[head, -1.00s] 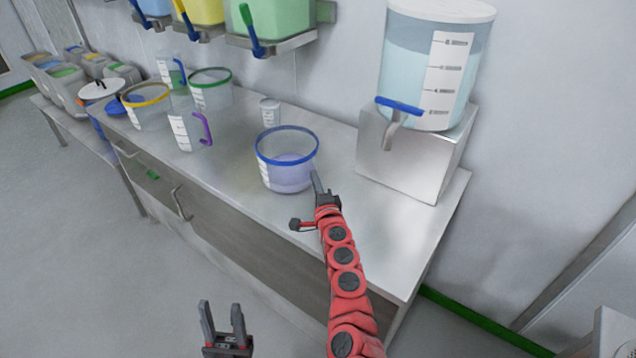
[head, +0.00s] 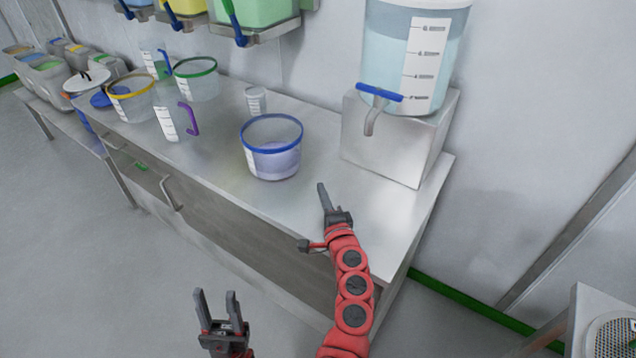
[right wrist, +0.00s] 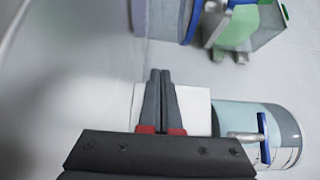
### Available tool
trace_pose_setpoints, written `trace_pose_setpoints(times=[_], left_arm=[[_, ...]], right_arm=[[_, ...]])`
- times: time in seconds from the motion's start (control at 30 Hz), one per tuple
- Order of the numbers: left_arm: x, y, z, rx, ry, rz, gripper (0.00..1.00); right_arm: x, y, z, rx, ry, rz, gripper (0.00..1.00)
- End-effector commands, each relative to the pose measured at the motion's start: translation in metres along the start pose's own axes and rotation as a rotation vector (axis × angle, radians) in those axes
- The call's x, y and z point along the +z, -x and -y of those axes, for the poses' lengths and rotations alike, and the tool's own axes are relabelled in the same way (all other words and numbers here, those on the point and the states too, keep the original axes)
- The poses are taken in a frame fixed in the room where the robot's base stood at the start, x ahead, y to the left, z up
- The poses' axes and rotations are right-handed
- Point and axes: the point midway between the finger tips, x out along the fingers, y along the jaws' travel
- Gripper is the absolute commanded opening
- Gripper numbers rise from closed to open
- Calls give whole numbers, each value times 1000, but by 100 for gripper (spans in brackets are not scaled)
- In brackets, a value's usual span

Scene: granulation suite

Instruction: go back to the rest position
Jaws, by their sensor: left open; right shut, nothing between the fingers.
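My right gripper (head: 322,197) is shut and empty, above the steel bench (head: 395,215). It is apart from the blue-rimmed bucket (head: 272,165), in front and to the right of it. The bucket stands upright and holds a pale lilac content. In the right wrist view the shut fingers (right wrist: 160,85) show nothing between them. My left gripper (head: 216,305) is open and empty, low in front of the bench over the floor.
A water tank with a blue tap (head: 385,92) stands on a steel block at the bench's right end. Yellow-rimmed (head: 132,106) and green-rimmed (head: 196,90) buckets and a purple-handled jug (head: 175,122) stand left. The floor (head: 80,270) at left is clear.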

Motion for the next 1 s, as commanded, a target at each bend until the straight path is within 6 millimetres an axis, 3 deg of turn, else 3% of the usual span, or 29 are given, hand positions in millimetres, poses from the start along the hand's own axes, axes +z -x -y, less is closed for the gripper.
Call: trace_pose_setpoints(times=[0.2,0.43,0.7,1.0], left_arm=[[0,1,0,0,0,0,48],[-1,-4,0,0,0,0,48],[-9,-55,3,0,0,0,48],[-14,-86,4,0,0,0,48]], right_arm=[[0,15,-1,2,0,-1,0],[0,17,4,2,1,1,0],[0,16,57,2,0,0,0],[0,16,87,2,0,0,0]])
